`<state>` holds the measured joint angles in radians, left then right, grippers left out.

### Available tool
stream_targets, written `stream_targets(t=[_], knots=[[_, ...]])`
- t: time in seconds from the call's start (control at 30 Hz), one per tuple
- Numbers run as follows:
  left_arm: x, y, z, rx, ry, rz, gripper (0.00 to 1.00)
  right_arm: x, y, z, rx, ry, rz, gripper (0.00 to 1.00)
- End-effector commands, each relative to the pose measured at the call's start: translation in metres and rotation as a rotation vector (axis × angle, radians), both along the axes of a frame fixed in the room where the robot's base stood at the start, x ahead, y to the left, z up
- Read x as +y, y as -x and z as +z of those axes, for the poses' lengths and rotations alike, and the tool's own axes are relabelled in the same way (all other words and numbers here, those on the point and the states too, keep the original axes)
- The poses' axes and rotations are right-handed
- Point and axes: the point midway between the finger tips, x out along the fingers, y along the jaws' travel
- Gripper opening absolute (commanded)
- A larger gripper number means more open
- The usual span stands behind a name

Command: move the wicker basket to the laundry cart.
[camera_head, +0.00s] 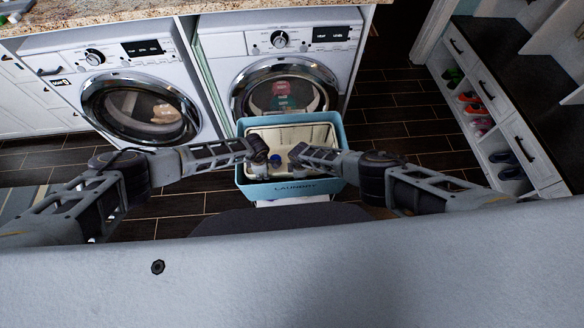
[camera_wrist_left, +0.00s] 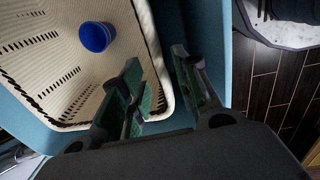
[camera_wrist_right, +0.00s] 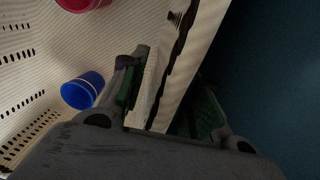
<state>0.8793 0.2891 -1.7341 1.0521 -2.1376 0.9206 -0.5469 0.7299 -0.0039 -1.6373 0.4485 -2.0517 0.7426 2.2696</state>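The cream wicker basket (camera_head: 290,132) sits inside the teal laundry cart (camera_head: 292,188), whose front reads "LAUNDRY". In the left wrist view the slotted basket wall (camera_wrist_left: 50,60) shows, with the teal cart (camera_wrist_left: 215,30) around it. My left gripper (camera_head: 266,156) is at the basket's left side. Its fingers (camera_wrist_left: 163,88) are apart, one inside the basket and one outside its rim. My right gripper (camera_head: 298,156) is at the right side. Its spread fingers (camera_wrist_right: 165,100) straddle the rim (camera_wrist_right: 185,50); the outer finger is partly hidden by the wall.
A blue cup (camera_wrist_left: 96,36) and a red cup (camera_wrist_right: 82,3) lie inside the basket. Two washing machines (camera_head: 205,90) stand close behind the cart. A shoe bench (camera_head: 510,130) is at the right. Dark floor is clear between the cart and the bench.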

Motion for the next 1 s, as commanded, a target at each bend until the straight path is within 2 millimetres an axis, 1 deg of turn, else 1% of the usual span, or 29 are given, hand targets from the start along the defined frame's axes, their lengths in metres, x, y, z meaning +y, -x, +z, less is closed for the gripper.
stream_targets(t=[0.2, 0.43, 0.6, 1.0], knots=[[0.0, 0.001, 0.017, 0.0, 0.001, 0.0, 0.31, 0.0, 0.0, 0.0, 0.0, 0.0, 0.0, 0.31], [0.0, 0.002, 0.029, -0.001, 0.001, 0.0, 0.31, 0.0, 0.0, 0.0, 0.0, 0.0, 0.0, 0.31], [0.0, 0.002, 0.032, 0.0, 0.0, 0.0, 0.31, 0.0, 0.0, 0.0, 0.0, 0.0, 0.0, 0.31], [0.0, 0.003, 0.032, 0.0, 0.0, 0.0, 0.31, 0.0, 0.0, 0.0, 0.0, 0.0, 0.0, 0.31]])
